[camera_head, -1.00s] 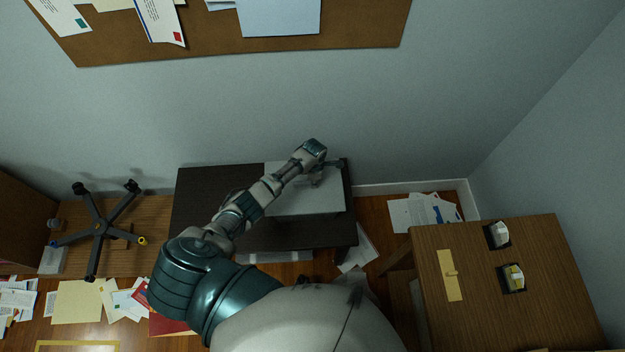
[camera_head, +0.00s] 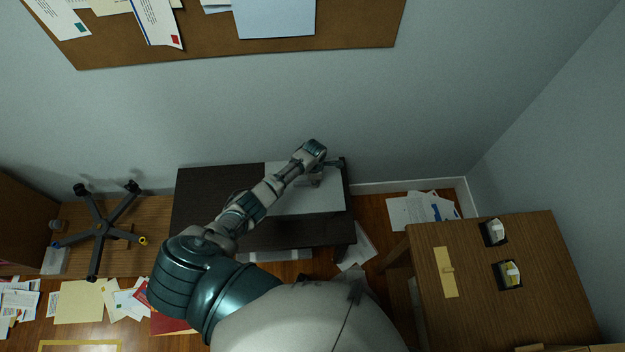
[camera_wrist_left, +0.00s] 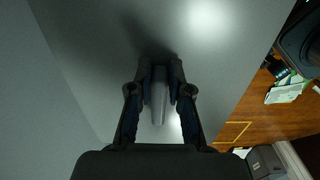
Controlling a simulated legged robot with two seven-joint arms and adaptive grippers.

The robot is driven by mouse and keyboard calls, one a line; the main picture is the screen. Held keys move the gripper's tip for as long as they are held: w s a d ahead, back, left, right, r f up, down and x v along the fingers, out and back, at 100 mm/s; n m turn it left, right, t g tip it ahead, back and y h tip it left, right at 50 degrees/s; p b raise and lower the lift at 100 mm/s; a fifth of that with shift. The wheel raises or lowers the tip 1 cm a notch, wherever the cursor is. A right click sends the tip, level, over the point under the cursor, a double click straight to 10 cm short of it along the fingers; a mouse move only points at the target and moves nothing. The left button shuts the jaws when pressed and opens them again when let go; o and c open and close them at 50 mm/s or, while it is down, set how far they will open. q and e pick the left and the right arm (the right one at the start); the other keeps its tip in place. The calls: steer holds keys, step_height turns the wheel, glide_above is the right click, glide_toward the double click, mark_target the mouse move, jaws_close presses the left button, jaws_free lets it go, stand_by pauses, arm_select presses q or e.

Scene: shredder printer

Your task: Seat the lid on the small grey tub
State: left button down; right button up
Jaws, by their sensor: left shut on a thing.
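My left gripper (camera_head: 316,179) is over a flat light-grey panel (camera_head: 290,200) on the dark table. In the left wrist view the left gripper (camera_wrist_left: 159,88) is shut on a narrow grey piece (camera_wrist_left: 158,104) standing on or just above this wide grey surface (camera_wrist_left: 225,70). The piece looks like a handle, but I cannot tell whether the panel is the lid. I cannot make out the small grey tub in either view. My right gripper is not in view.
The dark table (camera_head: 205,190) is bare to the left of the panel. Papers (camera_head: 422,210) lie on the floor. A chair base (camera_head: 103,228) is at left.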

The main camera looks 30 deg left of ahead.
arm_select(q)
steer(key=shift+d, duration=0.2)
steer(key=shift+a+f, duration=0.3)
steer(key=shift+d+f+b, duration=0.15)
steer(key=shift+f+b, duration=0.15)
steer(key=shift+f, duration=0.1)
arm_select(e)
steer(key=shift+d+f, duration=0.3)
arm_select(q)
steer(key=shift+f, duration=0.1)
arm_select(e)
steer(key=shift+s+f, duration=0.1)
